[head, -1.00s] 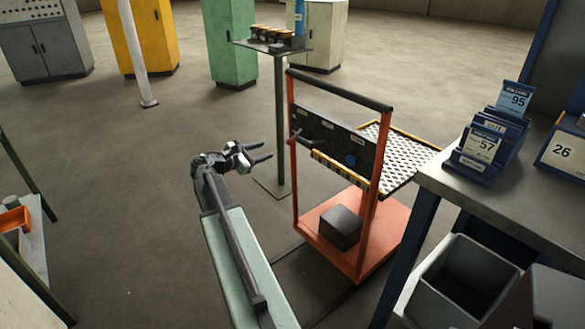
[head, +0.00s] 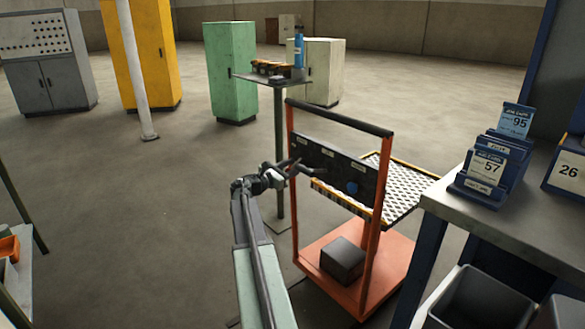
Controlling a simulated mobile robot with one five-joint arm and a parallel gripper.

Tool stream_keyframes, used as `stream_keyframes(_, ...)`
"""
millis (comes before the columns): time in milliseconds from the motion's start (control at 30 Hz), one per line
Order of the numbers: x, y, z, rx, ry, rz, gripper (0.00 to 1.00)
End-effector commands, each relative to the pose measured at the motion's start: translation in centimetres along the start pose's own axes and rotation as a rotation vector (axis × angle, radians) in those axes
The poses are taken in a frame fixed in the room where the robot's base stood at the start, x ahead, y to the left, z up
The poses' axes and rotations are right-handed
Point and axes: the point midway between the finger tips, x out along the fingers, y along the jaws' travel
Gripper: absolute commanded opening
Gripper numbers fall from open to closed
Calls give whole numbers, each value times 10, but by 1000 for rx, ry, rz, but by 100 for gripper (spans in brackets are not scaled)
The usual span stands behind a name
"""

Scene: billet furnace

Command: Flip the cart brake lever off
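The orange cart (head: 372,245) stands right of the middle, with a dark upright panel (head: 335,172) between its posts. The panel bears small pale labels and a blue knob (head: 352,188). My gripper (head: 299,168) is at the cart's left post, by the panel's left end. Its two dark fingers look apart, pointing right. The brake lever cannot be made out clearly; dark parts at the left post merge with my fingers. I cannot tell whether the fingers touch the lever.
A dark block (head: 343,260) sits on the cart's deck. A perforated tray (head: 395,190) lies behind the panel. A pedestal table (head: 262,80) stands behind the cart. A workbench (head: 500,205) with card holders is close on the right.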

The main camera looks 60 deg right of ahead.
Motion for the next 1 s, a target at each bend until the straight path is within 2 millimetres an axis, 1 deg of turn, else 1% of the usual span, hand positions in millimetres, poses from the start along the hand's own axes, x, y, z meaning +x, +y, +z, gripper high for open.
stream_keyframes(167, 0, 0, 0, 0, 0, 1, 39)
stream_keyframes(200, 0, 0, 0, 0, 0, 1, 34)
stream_keyframes(267, 0, 0, 0, 0, 0, 1, 17)
stream_keyframes(300, -1, 0, 0, 0, 0, 1, 6)
stream_keyframes(333, -1, 0, 0, 1, 0, 1, 0)
stream_keyframes(1000, -2, 1, 0, 1, 1, 1, 0)
